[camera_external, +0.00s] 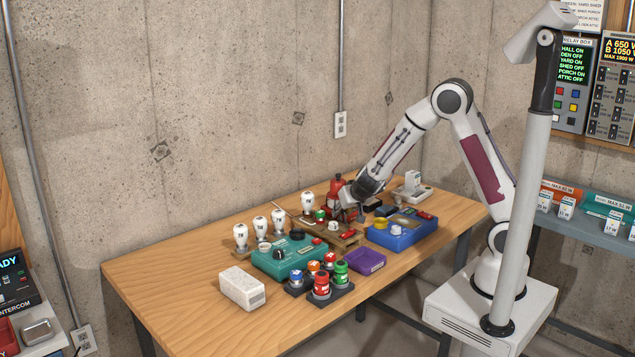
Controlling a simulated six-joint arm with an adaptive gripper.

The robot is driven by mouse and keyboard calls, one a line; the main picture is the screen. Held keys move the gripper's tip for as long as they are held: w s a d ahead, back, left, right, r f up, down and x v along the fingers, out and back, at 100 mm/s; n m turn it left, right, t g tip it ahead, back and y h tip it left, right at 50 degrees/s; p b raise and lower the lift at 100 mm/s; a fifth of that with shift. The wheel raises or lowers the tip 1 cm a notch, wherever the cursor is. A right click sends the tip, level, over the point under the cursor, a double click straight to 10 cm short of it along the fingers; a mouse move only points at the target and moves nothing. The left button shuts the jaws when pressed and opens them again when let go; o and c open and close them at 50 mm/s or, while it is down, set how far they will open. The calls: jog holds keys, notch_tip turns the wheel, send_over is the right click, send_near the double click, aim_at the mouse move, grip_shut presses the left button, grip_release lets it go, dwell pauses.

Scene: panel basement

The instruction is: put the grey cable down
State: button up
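My gripper (352,211) is low over the back middle of the wooden table (185,265), among the small parts between the green box and the blue box. Its fingers are small and partly lost among these parts, so I cannot tell whether they are open or shut, or whether they hold anything. I cannot make out the grey cable for certain in this view; it may be hidden at the gripper or too thin to see.
A red bottle (336,190) stands right beside my gripper. Around it are a green box (275,258), a blue box (405,236), a purple tray (367,262), several white bulbs (240,235) and a white block (242,287). The table's left part is clear.

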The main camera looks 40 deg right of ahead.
grip_shut()
jog(key=shift+r, duration=0.2)
jog(key=shift+r, duration=4.75)
